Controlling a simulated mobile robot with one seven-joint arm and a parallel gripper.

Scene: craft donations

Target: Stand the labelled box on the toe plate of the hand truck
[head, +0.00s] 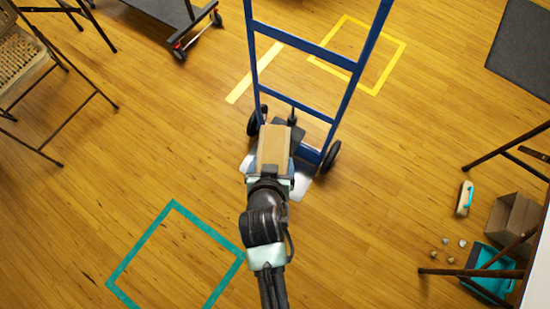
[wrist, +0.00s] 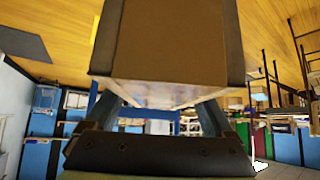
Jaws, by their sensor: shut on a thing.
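The blue hand truck (head: 352,68) stands upright on the wooden floor in the head view, with dark wheels at both sides. Its pale metal toe plate (head: 303,187) shows in part on either side of my gripper; my arm and the box hide the rest. The brown box (head: 273,146) is in front of the truck's frame, over the toe plate area. I cannot tell whether it touches the plate. My gripper (head: 271,170) is shut on the box. In the wrist view the box (wrist: 172,42) sits between my dark fingers. No label shows.
A teal taped square (head: 137,250) is on the floor at the lower left. A yellow taped square (head: 392,62) lies behind the truck. Folding chairs (head: 20,60) stand left, a dark cart (head: 165,10) at the top. An open carton (head: 510,220) and teal bin (head: 487,262) are at right.

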